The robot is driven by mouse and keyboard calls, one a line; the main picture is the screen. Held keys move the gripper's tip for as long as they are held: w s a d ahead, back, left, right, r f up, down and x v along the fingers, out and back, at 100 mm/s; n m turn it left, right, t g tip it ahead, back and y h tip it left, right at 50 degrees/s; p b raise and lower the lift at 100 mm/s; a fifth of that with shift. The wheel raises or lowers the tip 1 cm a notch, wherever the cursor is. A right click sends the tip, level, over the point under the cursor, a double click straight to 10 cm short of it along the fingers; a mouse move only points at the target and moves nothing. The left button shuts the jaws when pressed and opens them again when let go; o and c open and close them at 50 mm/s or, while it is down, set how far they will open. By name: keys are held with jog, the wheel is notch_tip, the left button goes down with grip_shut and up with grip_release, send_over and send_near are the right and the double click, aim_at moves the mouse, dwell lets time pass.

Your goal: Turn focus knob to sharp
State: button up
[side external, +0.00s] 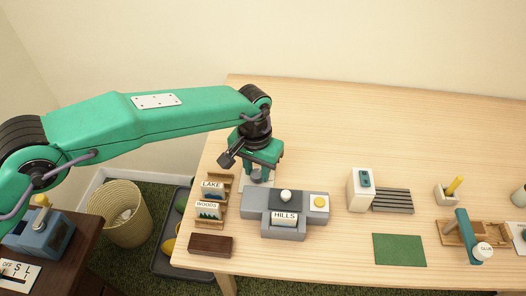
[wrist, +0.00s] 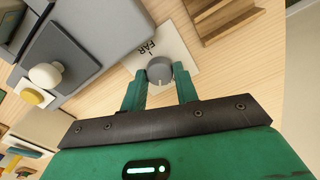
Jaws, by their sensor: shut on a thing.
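The focus knob (wrist: 159,69) is a grey round knob on a white plate (wrist: 181,50) marked "FAR" in the wrist view. My gripper (wrist: 158,78) has its two green fingers on either side of the knob and is shut on it. In the side external view my gripper (side external: 259,168) points down at the table's left part, over the white plate (side external: 266,182), and mostly hides the knob. The rest of the plate's scale is hidden or too small to read.
A grey device (side external: 258,200) with a white knob (side external: 285,196), a yellow button (side external: 320,202) and a "HILLS" card (side external: 284,218) stands close in front. Wooden racks with "LAKE" (side external: 212,187) and "WOODS" (side external: 207,209) cards stand left. A green mat (side external: 399,250) lies right.

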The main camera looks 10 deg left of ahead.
aim_at(258, 171)
jog(key=shift+w+a+m, duration=0.1)
jog(key=shift+a+m, duration=0.05)
jog(key=shift+m, duration=0.25)
jog(key=m, duration=0.4)
jog(key=shift+w, duration=0.1)
jog(key=m, duration=0.6)
jog(key=shift+m, duration=0.4)
jog(key=o, duration=1)
jog(key=shift+r, duration=0.15)
jog(key=r, duration=0.7)
jog(key=shift+d, duration=0.2)
jog(key=shift+r, duration=0.3)
